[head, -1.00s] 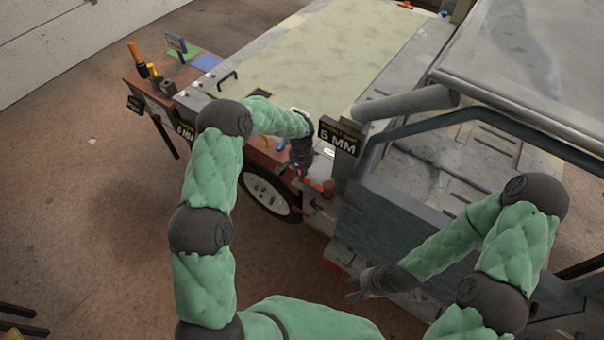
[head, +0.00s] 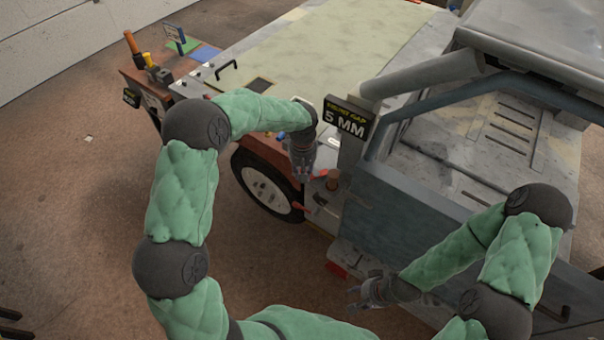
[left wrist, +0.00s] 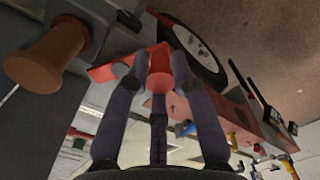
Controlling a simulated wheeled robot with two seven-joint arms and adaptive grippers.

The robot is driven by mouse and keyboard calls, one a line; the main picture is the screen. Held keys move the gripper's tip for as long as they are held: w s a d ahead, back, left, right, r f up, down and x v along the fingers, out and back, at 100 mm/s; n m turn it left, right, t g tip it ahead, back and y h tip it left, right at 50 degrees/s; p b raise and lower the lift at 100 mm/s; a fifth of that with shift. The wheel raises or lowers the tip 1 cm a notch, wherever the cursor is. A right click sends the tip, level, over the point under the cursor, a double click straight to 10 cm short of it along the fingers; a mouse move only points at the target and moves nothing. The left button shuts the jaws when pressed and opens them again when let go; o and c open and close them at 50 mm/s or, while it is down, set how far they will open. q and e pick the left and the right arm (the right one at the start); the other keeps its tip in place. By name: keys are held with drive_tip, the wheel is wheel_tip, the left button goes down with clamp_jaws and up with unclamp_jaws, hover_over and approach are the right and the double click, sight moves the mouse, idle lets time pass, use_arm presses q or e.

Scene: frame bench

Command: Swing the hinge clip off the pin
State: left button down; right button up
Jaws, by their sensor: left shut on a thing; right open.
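My left gripper (head: 302,178) points down beside the sign post at the vehicle's front corner. In the left wrist view its fingers (left wrist: 158,80) are closed around a red piece (left wrist: 160,66), which looks like the hinge clip. A flat red part (left wrist: 104,73) extends left from the fingers. A brown spool-shaped post (left wrist: 47,55), possibly the pin, stands apart from the fingers; it also shows in the head view (head: 333,181). The clip's contact with any pin is hidden. My right gripper (head: 357,297) is open and empty, low in front of the blue-grey panel.
A "5 MM" sign (head: 345,118) stands close to my left gripper. The wheel (head: 266,190) is below left. The blue-grey panel (head: 410,220) and grey tube (head: 420,74) bound the right side. Tools (head: 150,65) stand on the far-left corner.

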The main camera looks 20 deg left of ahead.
use_arm(q)
drive_tip(key=shift+s+d+f+n+b, duration=0.1)
drive_tip(key=shift+s+d+n+b, duration=0.15)
drive_tip(key=shift+n+b, duration=0.3)
drive_tip(key=shift+s+d+f+n+b, duration=0.1)
drive_tip(key=shift+s+d+n+b, duration=0.15)
drive_tip(key=shift+n, duration=0.4)
drive_tip(key=shift+s+d+r+n+b, duration=0.15)
drive_tip(key=shift+n+b, duration=0.2)
drive_tip(key=shift+n, duration=0.2)
drive_tip(key=shift+s+d+n+b, duration=0.15)
drive_tip(key=shift+n+b, duration=0.2)
drive_tip(key=shift+n, duration=0.2)
drive_tip(key=c, duration=1)
unclamp_jaws()
drive_tip(key=shift+c, duration=0.2)
drive_tip(key=shift+w+d, duration=0.1)
wheel_tip(320, 180, up, 12)
